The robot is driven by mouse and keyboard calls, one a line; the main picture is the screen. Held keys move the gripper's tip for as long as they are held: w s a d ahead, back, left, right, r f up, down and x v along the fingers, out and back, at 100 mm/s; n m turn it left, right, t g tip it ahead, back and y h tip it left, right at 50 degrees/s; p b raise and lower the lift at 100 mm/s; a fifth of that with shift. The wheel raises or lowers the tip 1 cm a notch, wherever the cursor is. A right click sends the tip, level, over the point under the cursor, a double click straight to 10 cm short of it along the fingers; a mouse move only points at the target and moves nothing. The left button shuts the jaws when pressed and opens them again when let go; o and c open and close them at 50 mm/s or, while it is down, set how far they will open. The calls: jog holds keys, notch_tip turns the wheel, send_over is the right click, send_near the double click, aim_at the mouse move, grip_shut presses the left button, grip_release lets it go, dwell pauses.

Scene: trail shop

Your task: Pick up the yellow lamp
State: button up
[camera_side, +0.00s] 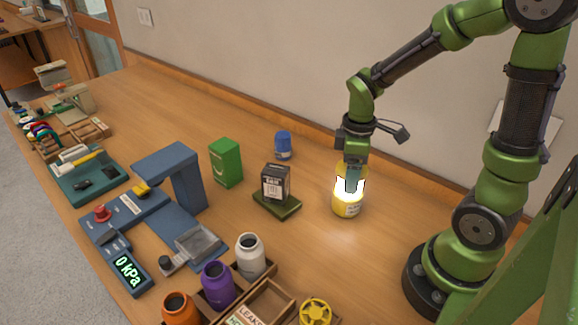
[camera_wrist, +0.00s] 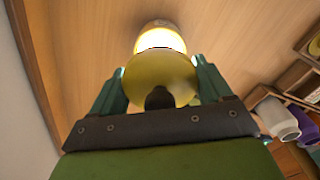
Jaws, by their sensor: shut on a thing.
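The yellow lamp (camera_side: 346,207) stands upright on the wooden table in the side view, its middle glowing bright white. In the wrist view the lamp (camera_wrist: 160,72) shows between the fingers, with its yellow top near the camera and its lit part beyond. My gripper (camera_side: 352,184) points down over the lamp. In the wrist view the two green fingers of my gripper (camera_wrist: 160,88) sit on either side of the lamp, shut on it. The lamp's base appears to be on or very near the table; any small gap cannot be told.
A blue jar (camera_side: 283,146) and a green box (camera_side: 226,163) stand behind. White, purple and orange bottles and a yellow-wheeled item (camera_side: 315,312) are at the front. A wall runs along the back.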

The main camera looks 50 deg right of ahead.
jog(key=c, duration=0.9)
jog(key=shift+c, duration=0.2)
jog(key=shift+r, duration=0.15)
